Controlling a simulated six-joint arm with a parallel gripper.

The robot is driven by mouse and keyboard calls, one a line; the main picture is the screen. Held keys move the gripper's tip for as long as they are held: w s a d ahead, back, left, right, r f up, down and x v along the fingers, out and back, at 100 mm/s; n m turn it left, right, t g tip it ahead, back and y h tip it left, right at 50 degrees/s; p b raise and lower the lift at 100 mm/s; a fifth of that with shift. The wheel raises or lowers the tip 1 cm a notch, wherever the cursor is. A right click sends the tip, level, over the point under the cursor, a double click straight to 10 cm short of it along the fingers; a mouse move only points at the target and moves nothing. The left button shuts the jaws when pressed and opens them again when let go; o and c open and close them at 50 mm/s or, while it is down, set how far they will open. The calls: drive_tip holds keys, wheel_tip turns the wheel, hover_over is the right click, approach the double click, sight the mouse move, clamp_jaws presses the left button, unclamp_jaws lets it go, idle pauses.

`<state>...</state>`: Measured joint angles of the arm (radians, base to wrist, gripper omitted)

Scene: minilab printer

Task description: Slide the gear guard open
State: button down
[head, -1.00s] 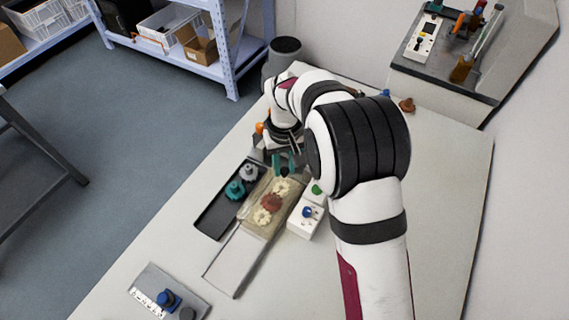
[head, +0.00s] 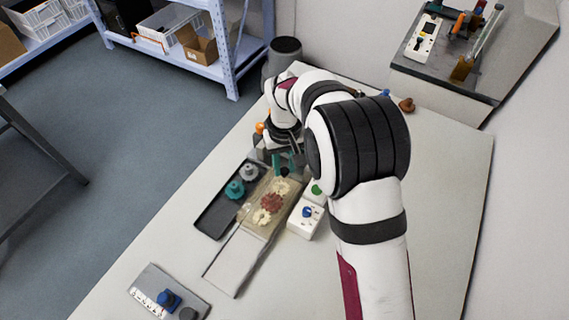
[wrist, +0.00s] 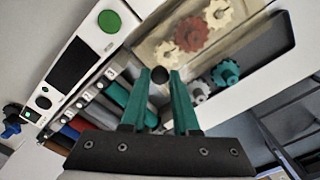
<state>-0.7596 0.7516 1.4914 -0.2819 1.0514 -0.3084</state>
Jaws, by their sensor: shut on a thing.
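The gear guard (head: 249,212) is a see-through tan cover over a row of gears on the long base. Two cream gears (head: 261,216) and a red gear (head: 271,202) show in this row. They also appear in the wrist view, with the red gear (wrist: 191,35) in the middle. The guard's black knob (wrist: 158,75) sits between the teal fingertips of my gripper (wrist: 160,82). My gripper is shut on this knob. In the head view my gripper (head: 283,162) is at the far end of the guard, partly hidden by my wrist.
A dark tray (head: 213,215) with a teal gear (head: 235,188) and a grey gear (head: 249,171) lies left of the base. A white control box (head: 305,219) stands close on the right. A bare pale plate (head: 235,262) extends toward the front.

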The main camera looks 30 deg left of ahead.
idle(0.3)
approach(254, 220)
wheel_tip(254, 220, down, 6)
drive_tip(key=shift+a+r, duration=0.1)
drive_tip(key=shift+r, duration=0.15)
drive_tip(key=c, duration=0.7)
unclamp_jaws()
drive_tip(key=shift+o, duration=0.2)
wheel_tip(254, 220, up, 16)
drive_tip(key=shift+f, duration=0.15)
